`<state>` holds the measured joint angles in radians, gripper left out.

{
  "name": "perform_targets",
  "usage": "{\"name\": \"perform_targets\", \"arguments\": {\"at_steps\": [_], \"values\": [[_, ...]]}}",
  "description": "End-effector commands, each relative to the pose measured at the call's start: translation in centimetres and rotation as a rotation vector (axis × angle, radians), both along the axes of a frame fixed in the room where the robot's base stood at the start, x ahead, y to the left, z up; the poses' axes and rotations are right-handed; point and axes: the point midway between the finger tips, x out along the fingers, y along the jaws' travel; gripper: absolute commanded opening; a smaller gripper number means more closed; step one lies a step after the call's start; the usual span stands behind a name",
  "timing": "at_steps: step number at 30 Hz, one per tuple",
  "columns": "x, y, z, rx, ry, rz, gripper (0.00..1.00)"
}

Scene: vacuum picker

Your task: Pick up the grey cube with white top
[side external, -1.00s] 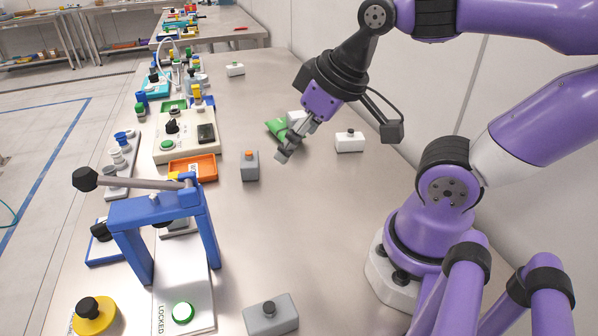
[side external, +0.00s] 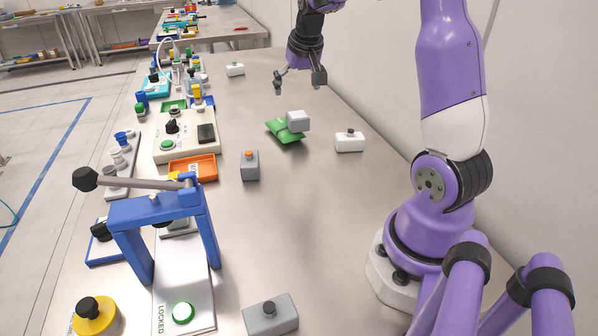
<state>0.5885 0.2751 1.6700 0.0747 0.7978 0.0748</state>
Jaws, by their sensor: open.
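A light grey cube with a paler top (side external: 297,121) sits on the right part of a green pad-like thing (side external: 285,133) on the metal table. It looks slightly tilted. My gripper (side external: 298,86) is open and empty. Its two fingers point down, spread left and right. In the picture they are above the cube, with a clear gap between; I cannot tell how far behind or over it they are.
A white block with a black knob (side external: 349,143) stands right of the cube. A grey block with an orange knob (side external: 250,167) is to its left, near an orange tray (side external: 206,178). A blue frame (side external: 160,208) stands front left.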

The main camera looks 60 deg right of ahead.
Motion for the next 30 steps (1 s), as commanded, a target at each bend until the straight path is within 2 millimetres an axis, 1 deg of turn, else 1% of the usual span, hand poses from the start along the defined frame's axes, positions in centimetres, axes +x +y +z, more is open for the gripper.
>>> {"name": "perform_targets", "arguments": {"at_steps": [1, 3, 6, 9, 12, 17, 24, 27, 30], "values": [[0.0, -1.2, -0.7, 0.003, 0.005, -0.029, 0.98], [0.0, -2.2, -1.3, 0.005, 0.008, -0.051, 0.98], [0.3, -3.0, -2.5, 0.006, 0.010, -0.062, 0.98], [0.7, -3.4, -4.1, 0.006, 0.011, -0.061, 0.98], [1.2, -3.8, -5.4, 0.006, 0.009, -0.060, 0.98], [1.6, -4.2, -6.6, 0.006, 0.008, -0.059, 0.98], [2.7, -5.6, -9.9, 0.006, 0.010, -0.059, 0.98], [2.9, -5.8, -10.6, 0.005, 0.008, -0.059, 0.98], [3.0, -5.9, -10.7, 0.004, 0.006, -0.059, 0.98]]}}
